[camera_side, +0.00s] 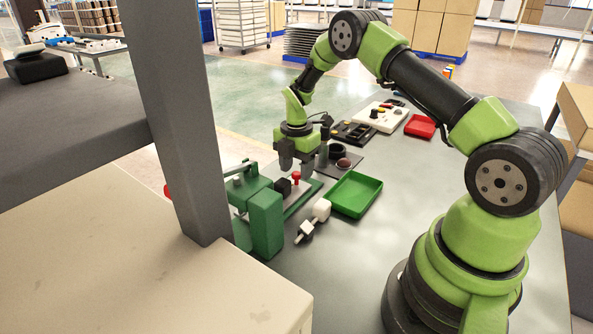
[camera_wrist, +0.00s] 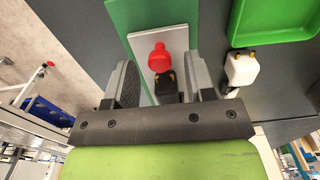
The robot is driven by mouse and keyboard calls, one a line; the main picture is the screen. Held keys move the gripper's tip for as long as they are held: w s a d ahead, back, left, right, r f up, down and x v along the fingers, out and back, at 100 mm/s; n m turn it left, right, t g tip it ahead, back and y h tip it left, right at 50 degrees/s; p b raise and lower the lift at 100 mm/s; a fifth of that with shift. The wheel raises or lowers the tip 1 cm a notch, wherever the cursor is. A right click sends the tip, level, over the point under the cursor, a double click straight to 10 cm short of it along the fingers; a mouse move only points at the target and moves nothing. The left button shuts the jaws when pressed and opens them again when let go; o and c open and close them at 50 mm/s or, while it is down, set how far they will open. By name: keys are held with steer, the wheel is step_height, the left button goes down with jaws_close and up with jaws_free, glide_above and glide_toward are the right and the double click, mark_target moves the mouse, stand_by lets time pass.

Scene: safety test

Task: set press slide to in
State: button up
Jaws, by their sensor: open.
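A green press (camera_side: 262,220) stands on the table, partly behind a grey post in the side view. Its base carries a light grey plate with a red knob (camera_side: 296,177) and a black block (camera_side: 283,187). In the wrist view the red knob (camera_wrist: 159,57) and black block (camera_wrist: 167,87) lie on the pale plate (camera_wrist: 172,42). My gripper (camera_side: 295,166) is open, pointing down over this plate. In the wrist view its fingers (camera_wrist: 161,68) are on either side of the knob and block. Whether they touch anything cannot be told. Which part slides is unclear.
A green tray (camera_side: 376,203) lies right of the press. A white and black part (camera_side: 314,222) lies between them. A red tray (camera_side: 420,126), a white panel (camera_side: 388,113) and a dark tray (camera_side: 352,133) stand farther back. The right of the table is clear.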

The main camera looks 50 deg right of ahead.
mark_target(278, 185)
steer(key=shift+f, duration=0.65)
jaws_close()
steer(key=shift+a, duration=3.55)
jaws_free()
